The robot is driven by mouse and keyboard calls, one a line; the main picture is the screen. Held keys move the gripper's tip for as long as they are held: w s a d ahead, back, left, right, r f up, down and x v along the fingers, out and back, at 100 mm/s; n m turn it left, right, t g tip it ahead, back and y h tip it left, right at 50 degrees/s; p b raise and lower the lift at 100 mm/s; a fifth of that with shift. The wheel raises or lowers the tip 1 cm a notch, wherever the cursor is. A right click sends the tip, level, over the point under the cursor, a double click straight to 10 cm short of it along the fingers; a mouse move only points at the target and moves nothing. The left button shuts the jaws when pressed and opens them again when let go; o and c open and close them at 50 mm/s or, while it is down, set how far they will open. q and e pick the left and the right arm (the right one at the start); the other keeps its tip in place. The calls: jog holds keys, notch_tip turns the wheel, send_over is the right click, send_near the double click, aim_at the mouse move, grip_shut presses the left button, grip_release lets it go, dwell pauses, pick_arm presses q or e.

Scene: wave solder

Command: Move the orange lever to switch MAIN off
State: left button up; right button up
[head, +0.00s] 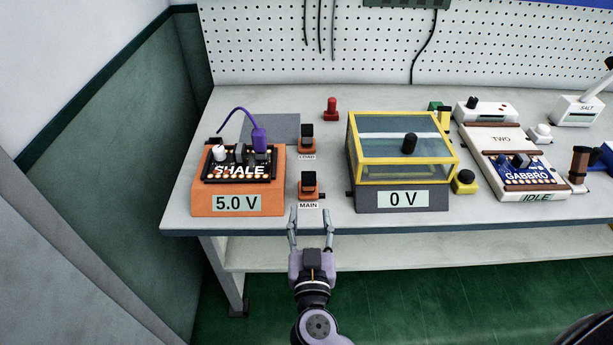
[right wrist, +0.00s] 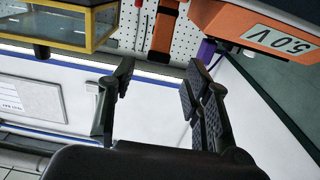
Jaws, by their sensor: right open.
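The MAIN switch (head: 309,192) has an orange base and a black-topped lever that looks upright, with a "MAIN" label (head: 308,206) in front. My right gripper (head: 311,213) is open and empty at the bench's front edge, just in front of this switch and apart from it. In the right wrist view an orange and black lever part (right wrist: 163,35) shows beyond the gap between the open fingers (right wrist: 157,82). A similar orange switch labelled LOAD (head: 307,143) stands behind MAIN. My left gripper is not in view.
An orange unit (head: 237,203) reading 5.0 V, carrying the SHALE board, stands left of MAIN. A yellow-framed clear box (head: 403,182) on a grey base reading 0 V stands right. A red knob (head: 331,108) is behind. The bench strip (head: 265,220) at the front edge is clear.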

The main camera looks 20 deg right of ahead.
aim_at(309, 186)
jog(key=p+x, duration=0.2)
jog(key=x, duration=0.8)
jog(key=shift+w+p, duration=0.1)
jog(key=shift+p, duration=0.25)
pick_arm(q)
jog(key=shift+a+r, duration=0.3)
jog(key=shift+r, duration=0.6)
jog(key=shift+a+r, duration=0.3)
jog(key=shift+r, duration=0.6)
pick_arm(e)
jog(key=shift+w+d+f, duration=0.1)
jog(key=shift+w+d, duration=0.05)
jog(key=shift+w, duration=0.5)
jog(key=shift+c, duration=0.2)
grip_shut()
